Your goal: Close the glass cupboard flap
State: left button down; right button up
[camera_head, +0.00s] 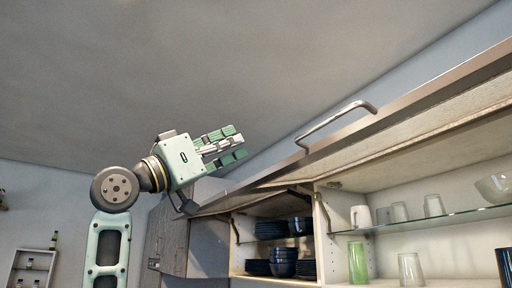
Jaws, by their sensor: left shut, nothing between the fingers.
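The cupboard flap (405,110) is raised and shows as a long tilted panel running from the middle of the view to the upper right. Its metal handle (335,117) stands out from its upper side. The cupboard (325,235) below is open, with its shelves exposed. My left gripper (238,146) is in the air left of the handle, above the flap's left end. It is shut and empty, and there is a visible gap between it and the handle. My right gripper is not in view.
Inside the cupboard, dark dishes (283,262) stand at the left. A glass shelf (430,220) at the right holds cups and a bowl (495,188), with a green glass (357,262) below. A small wall rack (33,265) is at far left. The space above the flap is free.

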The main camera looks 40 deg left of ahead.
pick_arm(q)
jog(key=p+x, duration=0.5)
jog(key=x, duration=0.4)
jog(key=f, duration=0.1)
jog(key=w+f, duration=0.1)
jog(key=f, duration=0.2)
jog(key=shift+w+d, duration=0.2)
jog(key=shift+d, duration=0.1)
jog(key=shift+d+r, duration=0.1)
jog(key=shift+d, duration=0.05)
